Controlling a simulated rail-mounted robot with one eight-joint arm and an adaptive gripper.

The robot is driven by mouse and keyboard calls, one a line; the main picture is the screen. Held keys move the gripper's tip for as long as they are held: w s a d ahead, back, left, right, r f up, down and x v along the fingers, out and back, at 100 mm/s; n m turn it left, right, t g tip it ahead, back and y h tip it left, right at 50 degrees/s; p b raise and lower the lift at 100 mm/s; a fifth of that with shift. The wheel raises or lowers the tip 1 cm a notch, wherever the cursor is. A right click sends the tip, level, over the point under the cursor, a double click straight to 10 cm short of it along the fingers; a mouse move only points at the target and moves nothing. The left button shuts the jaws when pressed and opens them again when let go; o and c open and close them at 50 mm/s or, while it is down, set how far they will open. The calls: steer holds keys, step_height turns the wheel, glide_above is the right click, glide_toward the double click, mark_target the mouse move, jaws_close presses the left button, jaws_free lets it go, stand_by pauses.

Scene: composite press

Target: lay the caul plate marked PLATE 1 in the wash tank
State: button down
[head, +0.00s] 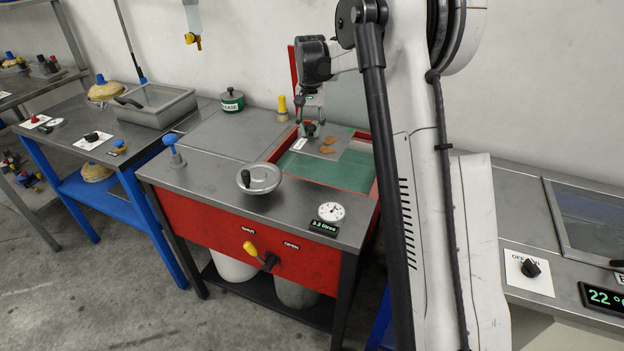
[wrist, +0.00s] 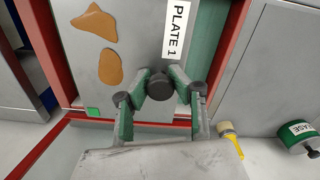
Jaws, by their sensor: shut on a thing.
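The caul plate marked PLATE 1 (wrist: 140,50) is a flat grey sheet with two orange-brown patches and a white label in the wrist view. It shows in the head view (head: 340,138) over the back of the red wash tank (head: 283,147), whose green inside (head: 325,172) is visible in front of it. My gripper (wrist: 160,88) is shut on the dark knob at the plate's near edge; in the head view my gripper (head: 311,128) is above the tank's back left. The plate looks about level. I cannot tell whether it touches the tank's bottom.
A green tin (head: 232,99) and yellow-handled brush (head: 282,108) stand behind. A yellow valve lever (head: 250,248) projects from the red front.

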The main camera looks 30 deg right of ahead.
step_height(320, 180, down, 18)
steer(key=shift+s+d+r+b, duration=0.15)
steer(key=shift+r+b, duration=0.1)
steer(key=shift+b, duration=1)
steer(key=c, duration=1.6)
jaws_free()
steer(key=shift+o, duration=0.2)
